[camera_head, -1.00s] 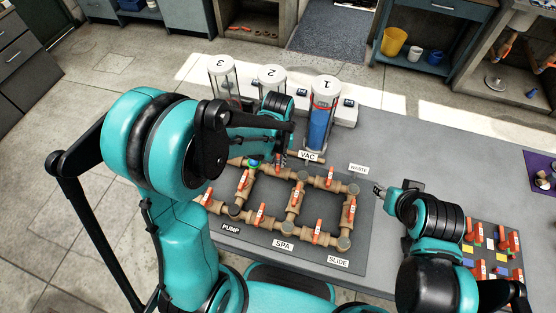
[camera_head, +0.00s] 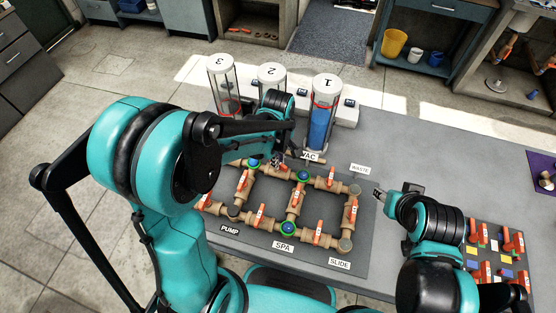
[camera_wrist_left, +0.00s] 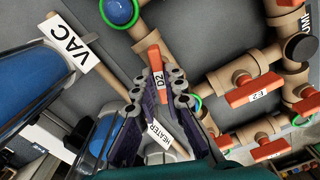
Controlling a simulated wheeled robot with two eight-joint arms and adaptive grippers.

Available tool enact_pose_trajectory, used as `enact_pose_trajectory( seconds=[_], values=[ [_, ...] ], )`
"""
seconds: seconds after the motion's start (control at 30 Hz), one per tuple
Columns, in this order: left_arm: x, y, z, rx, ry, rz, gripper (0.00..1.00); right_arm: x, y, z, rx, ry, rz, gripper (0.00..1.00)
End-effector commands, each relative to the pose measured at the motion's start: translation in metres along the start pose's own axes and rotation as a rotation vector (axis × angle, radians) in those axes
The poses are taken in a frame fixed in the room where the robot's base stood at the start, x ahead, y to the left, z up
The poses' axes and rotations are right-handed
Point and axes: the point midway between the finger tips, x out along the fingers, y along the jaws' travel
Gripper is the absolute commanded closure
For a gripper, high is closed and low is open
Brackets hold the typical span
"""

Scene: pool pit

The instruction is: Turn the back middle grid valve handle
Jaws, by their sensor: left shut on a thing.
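The back middle grid valve handle, a red-orange bar with a small white label (camera_wrist_left: 157,68), stands between the fingers of my left gripper (camera_wrist_left: 161,92) in the left wrist view. The gripper is shut on it. In the head view my left gripper (camera_head: 280,162) is over the back row of the brown pipe grid (camera_head: 262,232), and my own arm hides most of that handle. Blue caps with green rings show at the back left junction (camera_head: 253,163), the back middle junction (camera_head: 302,176) and the front middle junction (camera_head: 288,228). My right gripper (camera_head: 378,192) is empty, right of the grid; its finger gap is unclear.
Clear tubes stand behind the grid; tube 1 (camera_head: 320,125) holds blue liquid. Other red-orange handles, such as one in the left wrist view (camera_wrist_left: 254,95), stand close by. A board of red handles (camera_head: 495,250) lies at the right. The grey tabletop (camera_head: 440,150) is clear behind my right arm.

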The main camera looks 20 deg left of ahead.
Motion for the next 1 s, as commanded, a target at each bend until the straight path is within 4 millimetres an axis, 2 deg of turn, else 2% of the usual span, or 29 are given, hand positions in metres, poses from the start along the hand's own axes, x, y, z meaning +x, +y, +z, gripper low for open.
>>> enact_pose_trajectory(
  seconds=[0.2,0.5,1.0],
  values=[
    [0.0003,0.0,0.0001,-0.173,0.0,0.0,1.0,0.0021,0.0,0.0015,0.0,0.0,0.0,0.6],
    [0.0001,0.0,0.0001,-0.333,0.0,0.0,1.0,0.0034,0.0,0.0024,0.0,0.0,0.0,0.6],
    [-0.0001,0.0,0.0001,-0.395,0.0,0.0,1.0,0.0037,0.0,0.0027,0.0,0.0,0.0,0.6]
  ],
)
